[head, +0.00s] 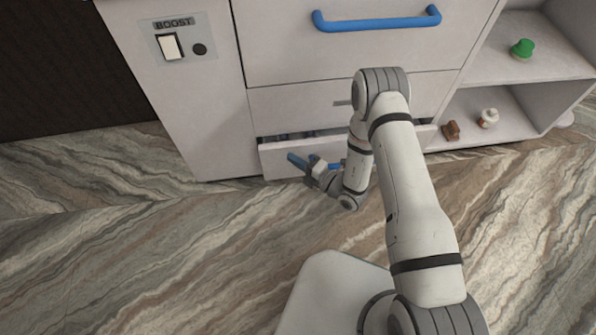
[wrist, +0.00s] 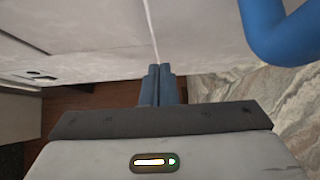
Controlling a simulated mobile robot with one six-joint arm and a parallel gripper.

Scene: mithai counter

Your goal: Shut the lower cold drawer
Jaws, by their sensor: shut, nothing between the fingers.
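The lower cold drawer (head: 276,170) is the lowest drawer of the white counter and stands partly open, with a dark gap above its front. Its blue handle (head: 335,164) is mostly hidden behind my arm in the head view; a blue bar (wrist: 272,30), which looks like this handle, shows large at the right of the wrist view. My gripper (head: 296,160) is in front of the drawer's left part, beside the handle. Its blue fingers (wrist: 158,85) are together and empty. I cannot tell whether they touch the drawer front.
A drawer with a blue handle (head: 376,20) is shut above. A BOOST switch panel (head: 179,37) is on the left. Open shelves on the right hold a green-topped item (head: 522,48), a brown item (head: 450,131) and a small jar (head: 488,118). The marble-patterned floor (head: 170,260) is clear at left.

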